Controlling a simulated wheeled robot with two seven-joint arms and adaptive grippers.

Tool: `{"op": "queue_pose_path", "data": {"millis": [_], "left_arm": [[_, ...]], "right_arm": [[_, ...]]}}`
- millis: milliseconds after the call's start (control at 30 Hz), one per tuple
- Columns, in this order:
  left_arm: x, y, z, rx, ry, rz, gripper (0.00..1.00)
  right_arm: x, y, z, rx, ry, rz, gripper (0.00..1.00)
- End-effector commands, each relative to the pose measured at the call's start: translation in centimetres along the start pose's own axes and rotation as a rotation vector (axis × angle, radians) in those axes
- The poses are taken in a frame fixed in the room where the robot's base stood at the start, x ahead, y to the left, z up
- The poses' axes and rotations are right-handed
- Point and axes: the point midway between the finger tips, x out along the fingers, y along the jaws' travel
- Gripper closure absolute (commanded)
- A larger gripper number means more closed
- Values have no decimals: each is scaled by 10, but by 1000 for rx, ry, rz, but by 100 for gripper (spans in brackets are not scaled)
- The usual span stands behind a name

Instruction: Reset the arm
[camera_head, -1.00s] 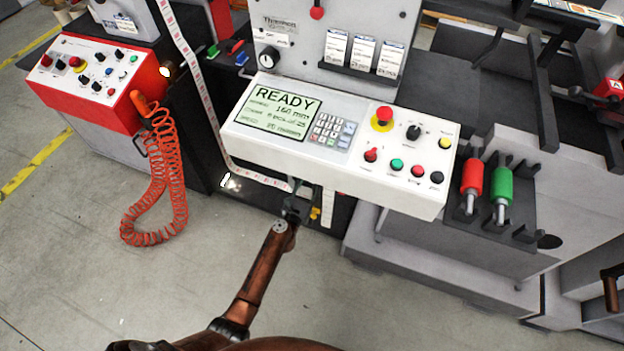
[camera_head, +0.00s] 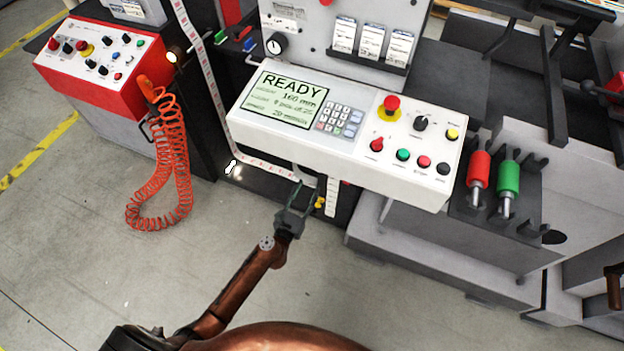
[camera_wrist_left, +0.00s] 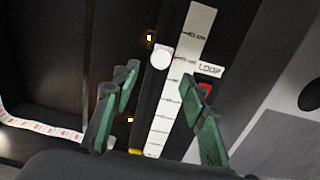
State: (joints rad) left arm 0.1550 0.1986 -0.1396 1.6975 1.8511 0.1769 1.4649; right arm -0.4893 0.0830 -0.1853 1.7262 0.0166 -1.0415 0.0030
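My left gripper (camera_head: 304,194) is below the front edge of the white control panel (camera_head: 330,155). It also shows in the left wrist view (camera_wrist_left: 160,95), open, its green-padded fingers apart with nothing between them. Beyond the fingers is a white strip with dark marks (camera_wrist_left: 172,95). A pale round piece (camera_wrist_left: 162,57) lies against its left edge, and a "LOOP" label (camera_wrist_left: 210,69) is on its right. A small red part (camera_wrist_left: 207,92) shows behind the right finger. I cannot tell which piece is the arm. My right gripper is out of view.
The panel screen (camera_head: 285,99) reads READY. A red console (camera_head: 104,66) with a coiled orange hose (camera_head: 170,160) stands at left. The floor in front is open.

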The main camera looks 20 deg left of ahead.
Motion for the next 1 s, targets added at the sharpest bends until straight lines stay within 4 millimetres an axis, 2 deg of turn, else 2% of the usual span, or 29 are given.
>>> {"op": "queue_pose_path", "data": {"millis": [200, 767, 867, 967, 1000], "left_arm": [[-15, 0, 0, 0, 0, 1, 60], [-15, 0, 0, 5, 0, -2, 60], [-23, -4, -8, 81, 7, -27, 60], [-45, -14, -30, 293, 24, -103, 60], [-58, -20, -44, 415, 35, -152, 60]], "right_arm": [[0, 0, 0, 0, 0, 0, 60], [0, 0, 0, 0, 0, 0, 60], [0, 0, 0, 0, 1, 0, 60], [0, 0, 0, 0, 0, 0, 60], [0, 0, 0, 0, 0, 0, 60]]}}
